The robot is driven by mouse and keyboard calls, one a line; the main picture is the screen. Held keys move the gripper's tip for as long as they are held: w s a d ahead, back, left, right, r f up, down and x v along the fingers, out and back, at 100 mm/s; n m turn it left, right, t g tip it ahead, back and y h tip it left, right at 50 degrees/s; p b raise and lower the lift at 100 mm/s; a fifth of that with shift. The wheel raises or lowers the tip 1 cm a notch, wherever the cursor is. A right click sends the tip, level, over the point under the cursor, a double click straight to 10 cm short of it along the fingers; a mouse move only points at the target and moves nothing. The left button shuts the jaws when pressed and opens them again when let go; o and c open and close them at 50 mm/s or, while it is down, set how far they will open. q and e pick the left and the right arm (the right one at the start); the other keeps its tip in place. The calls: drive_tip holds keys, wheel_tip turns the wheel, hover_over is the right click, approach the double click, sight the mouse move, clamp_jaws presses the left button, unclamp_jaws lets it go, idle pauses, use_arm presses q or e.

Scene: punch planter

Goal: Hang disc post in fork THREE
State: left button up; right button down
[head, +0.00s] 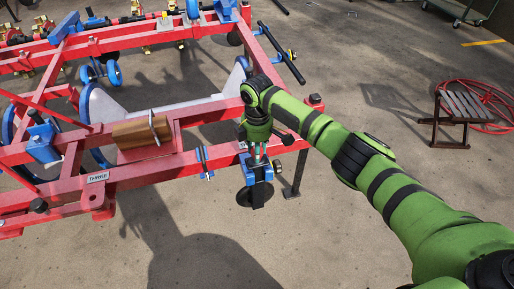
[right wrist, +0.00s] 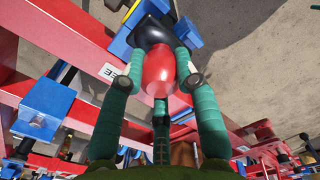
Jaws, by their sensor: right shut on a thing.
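My right gripper (head: 258,157) points down beside the near right end of the red frame. In the right wrist view its teal fingers (right wrist: 160,78) are shut on the red rounded top of the disc post (right wrist: 159,72), with a black part beyond it. In the head view a dark disc (head: 246,197) shows below the gripper, under blue bracket parts (head: 260,172). I cannot tell whether the post is seated in the blue bracket or only close to it. The THREE label (head: 97,177) is on the near red beam, left of the gripper. My left gripper is out of view.
The red frame (head: 150,165) fills the left. A brown cylinder (head: 142,132) and a small blue clamp (head: 205,162) are on it. A slatted stand (head: 462,113) and red hose (head: 492,92) lie at the right. The concrete floor (head: 310,235) in front is clear.

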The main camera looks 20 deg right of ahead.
drive_tip(key=shift+w+a+r, duration=0.1)
drive_tip(key=shift+r, duration=0.15)
drive_tip(key=shift+f, duration=0.85)
idle(0.5)
drive_tip(key=c, duration=0.9)
unclamp_jaws()
drive_tip(key=shift+o, duration=0.3)
drive_tip(key=shift+s+f, duration=0.25)
drive_tip(key=shift+s, duration=0.05)
wheel_tip(320, 180, up, 12)
drive_tip(key=shift+w+r, duration=0.1)
drive_tip(key=shift+r, duration=0.15)
